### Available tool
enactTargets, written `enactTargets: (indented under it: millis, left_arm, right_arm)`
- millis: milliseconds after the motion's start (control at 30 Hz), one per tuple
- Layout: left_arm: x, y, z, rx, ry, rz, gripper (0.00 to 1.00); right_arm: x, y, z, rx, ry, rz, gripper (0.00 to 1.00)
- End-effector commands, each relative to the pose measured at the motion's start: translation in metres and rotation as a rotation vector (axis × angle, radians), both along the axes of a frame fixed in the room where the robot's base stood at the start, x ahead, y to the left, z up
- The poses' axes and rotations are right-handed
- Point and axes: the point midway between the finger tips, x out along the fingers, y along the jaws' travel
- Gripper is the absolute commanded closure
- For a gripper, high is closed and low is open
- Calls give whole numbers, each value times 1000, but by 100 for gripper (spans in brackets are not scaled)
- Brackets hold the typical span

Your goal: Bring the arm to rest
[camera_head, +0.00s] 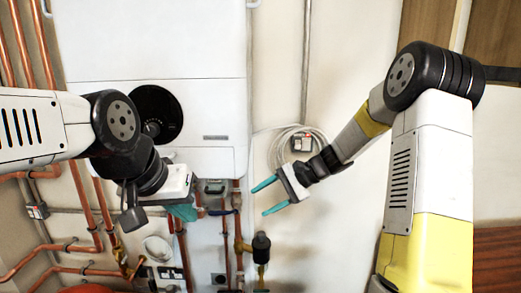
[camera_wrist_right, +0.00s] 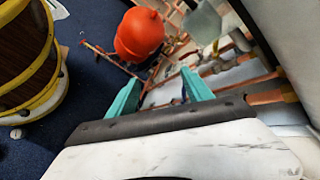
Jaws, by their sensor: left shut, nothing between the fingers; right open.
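My right arm comes in from the right in the head view. Its gripper (camera_head: 268,196) is open and empty, with teal fingers apart in front of the pale wall, right of the boiler. The right wrist view shows the same two teal fingers (camera_wrist_right: 162,92) apart with nothing held between them. My left gripper (camera_head: 182,210) is below the boiler's lower left edge, in front of copper pipes. Its teal fingers are shut and partly hidden by its own wrist.
A white boiler (camera_head: 160,50) hangs on the wall. Copper pipes (camera_head: 85,205) run at left and below it. A black-capped valve (camera_head: 261,248) stands below my right gripper. A coiled cable (camera_head: 285,143) hangs behind it. A red-orange vessel (camera_wrist_right: 139,35) stands near the blue floor (camera_wrist_right: 75,90).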

Motion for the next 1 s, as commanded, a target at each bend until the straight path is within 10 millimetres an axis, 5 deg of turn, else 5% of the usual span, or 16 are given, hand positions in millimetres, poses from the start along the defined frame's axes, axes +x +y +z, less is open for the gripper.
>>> enactTargets:
  millis: [100, 300, 600, 800, 1000]
  left_arm:
    - [0, 0, 0, 0, 0, 0, 100]
    - [0, 0, 0, 0, 0, 0, 100]
    - [0, 0, 0, 0, 0, 0, 100]
    - [0, 0, 0, 0, 0, 0, 100]
    - [0, 0, 0, 0, 0, 0, 100]
  right_arm:
    - [-41, -11, 36, -149, -122, 93, 41]
    - [-106, -39, 79, -384, -315, 218, 41]
    - [-196, -91, 117, -709, -610, 346, 41]
    - [-233, -119, 125, -859, -756, 385, 41]
    - [-245, -129, 126, -916, -807, 399, 41]
